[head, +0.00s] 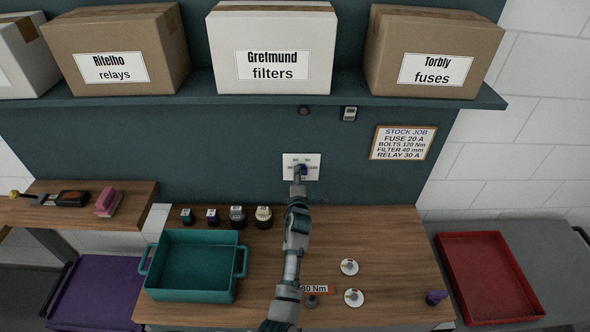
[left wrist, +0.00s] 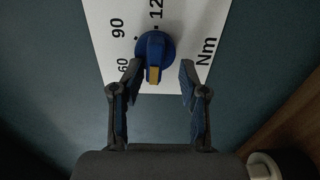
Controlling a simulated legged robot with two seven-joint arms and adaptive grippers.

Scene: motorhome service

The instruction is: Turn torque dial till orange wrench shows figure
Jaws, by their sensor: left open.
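The torque dial (left wrist: 154,50) is a round blue knob with a raised bar and a yellow mark at the bar's lower end in the left wrist view. It sits on a white wall plate (head: 289,172) with 60, 90, 120 and Nm printed on it. My left gripper (left wrist: 160,82) is open, its fingers on either side of the bar's lower end; contact cannot be told. My right gripper is out of view.
A sign (head: 403,143) reads "BOLTS 120 Nm". A teal tray (head: 240,262), several small jars, white discs (head: 349,267) and a purple item (head: 436,297) stand on the bench (head: 390,235). Boxes fill the shelf above. A red tray (head: 490,278) lies right.

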